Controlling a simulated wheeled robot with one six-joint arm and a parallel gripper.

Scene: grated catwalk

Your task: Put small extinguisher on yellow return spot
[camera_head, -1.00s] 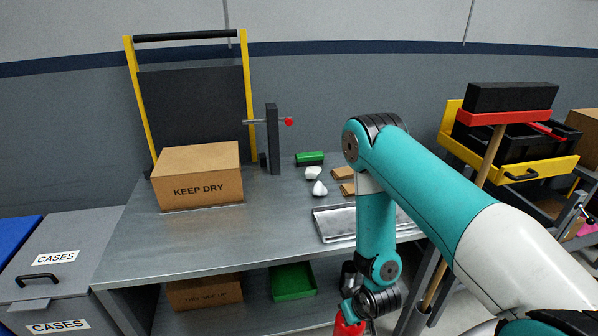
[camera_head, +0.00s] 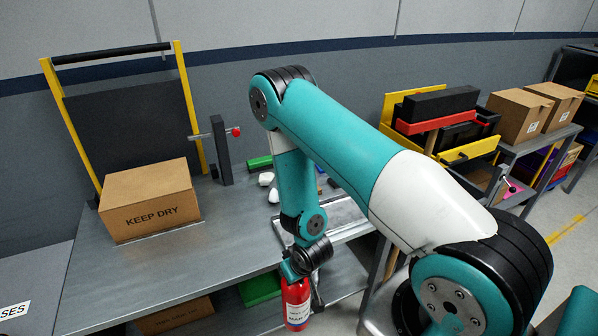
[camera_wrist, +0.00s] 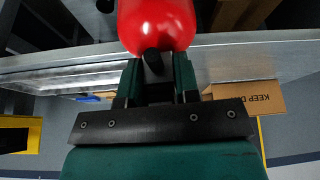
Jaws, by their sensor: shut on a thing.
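The small extinguisher (camera_head: 296,305) is red with a white label and hangs upright in front of the metal bench's front edge. My gripper (camera_head: 292,274) is at its top, largely hidden by my wrist. In the wrist view the red body (camera_wrist: 157,22) fills the top middle, and my gripper (camera_wrist: 157,82) is shut on the dark neck or valve part. The bottom of the extinguisher is at the bench's lower shelf height in the head view. I cannot make out a yellow return spot in either view.
The metal bench (camera_head: 150,285) holds a KEEP DRY box (camera_head: 150,202), a clamp stand (camera_head: 221,150) and small items. A yellow-sided cart (camera_head: 470,152) and a shelf with boxes (camera_head: 520,115) stand at right. Open floor with a yellow line (camera_head: 568,230) shows at far right.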

